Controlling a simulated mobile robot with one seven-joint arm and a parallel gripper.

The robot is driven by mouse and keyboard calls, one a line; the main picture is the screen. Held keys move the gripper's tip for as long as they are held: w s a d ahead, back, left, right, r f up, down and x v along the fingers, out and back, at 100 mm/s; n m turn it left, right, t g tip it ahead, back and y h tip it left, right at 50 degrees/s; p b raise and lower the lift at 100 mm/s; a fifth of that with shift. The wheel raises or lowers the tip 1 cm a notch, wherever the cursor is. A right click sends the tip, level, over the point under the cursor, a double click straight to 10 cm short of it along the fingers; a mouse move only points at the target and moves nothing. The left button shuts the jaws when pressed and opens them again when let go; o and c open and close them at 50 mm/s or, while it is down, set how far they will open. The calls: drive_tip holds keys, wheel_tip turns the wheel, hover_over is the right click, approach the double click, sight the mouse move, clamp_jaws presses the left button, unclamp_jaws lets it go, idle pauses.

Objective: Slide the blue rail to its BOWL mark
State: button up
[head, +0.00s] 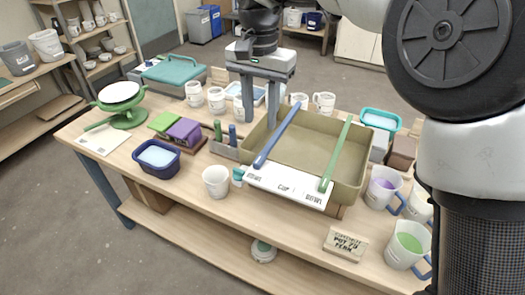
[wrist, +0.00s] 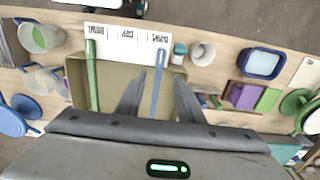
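An olive tray (head: 318,140) stands on the bench with a blue rail (head: 277,135) and a green rail (head: 336,154) lying across it. A white strip (head: 285,187) on its front edge reads BOWL, CUP and BOWL; it is upside down in the wrist view (wrist: 127,44). The blue rail's front end lies by the left mark in the head view; exact alignment is unclear. The green rail's front end is near the right mark. My gripper (head: 259,121) is open and points down. In the wrist view, the blue rail (wrist: 158,84) shows between its fingers (wrist: 158,95), without visible grip.
A white cup (head: 216,181) and a small teal-topped jar (head: 238,177) stand left of the strip. A dark blue tub (head: 157,159) is farther left. Several white mugs line the back.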

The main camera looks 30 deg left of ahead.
sight(262, 156)
wheel_tip(262, 156, down, 12)
drive_tip(key=shift+r+b, duration=0.2)
drive_tip(key=shift+b, duration=0.5)
drive_tip(key=shift+c, duration=0.4)
clamp_jaws()
drive_tip(key=shift+d, duration=0.1)
